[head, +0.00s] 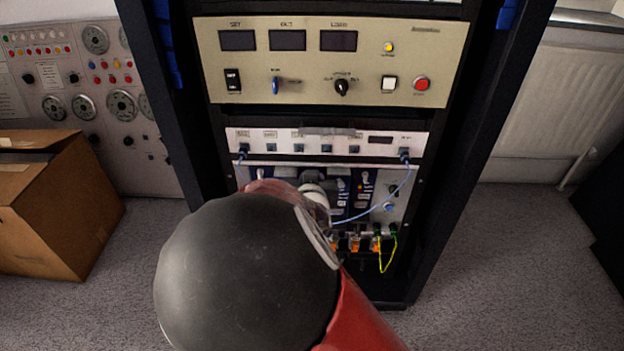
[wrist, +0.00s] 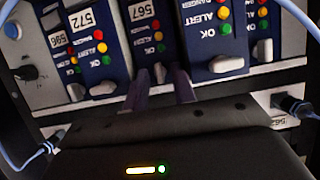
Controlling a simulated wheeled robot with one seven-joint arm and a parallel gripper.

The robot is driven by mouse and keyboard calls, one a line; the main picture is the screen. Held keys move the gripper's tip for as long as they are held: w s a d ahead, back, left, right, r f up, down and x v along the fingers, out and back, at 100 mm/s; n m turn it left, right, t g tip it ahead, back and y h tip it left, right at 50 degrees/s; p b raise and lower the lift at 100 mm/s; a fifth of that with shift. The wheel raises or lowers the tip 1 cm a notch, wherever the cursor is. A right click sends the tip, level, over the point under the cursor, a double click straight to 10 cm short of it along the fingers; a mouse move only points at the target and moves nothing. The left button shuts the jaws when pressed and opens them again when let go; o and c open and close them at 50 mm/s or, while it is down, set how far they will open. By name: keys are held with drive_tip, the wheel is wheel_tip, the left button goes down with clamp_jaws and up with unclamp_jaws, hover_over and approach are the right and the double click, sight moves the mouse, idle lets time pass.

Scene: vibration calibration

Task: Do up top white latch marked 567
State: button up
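The module marked 567 (wrist: 141,12) is dark blue with red, yellow and green lamps, in the top middle of the wrist view. A small pale latch (wrist: 159,73) shows at its lower end, partly hidden by my gripper. My gripper (wrist: 161,92) has two dark fingers spread apart, reaching to that lower end, one on each side of the latch. I cannot tell whether they touch it.
Modules marked 572 (wrist: 84,18) and 596 (wrist: 57,40) stand to the left, with white latches; another module (wrist: 215,30) is on the right. Blue cables (head: 385,205) loop across the rack front (head: 330,60). A cardboard box (head: 60,205) sits on the floor at left.

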drive_tip(key=shift+s, duration=0.1)
drive_tip(key=p+v, duration=0.3)
drive_tip(key=v, duration=0.4)
drive_tip(key=shift+s+r, duration=0.2)
drive_tip(key=shift+s, duration=0.1)
idle(0.4)
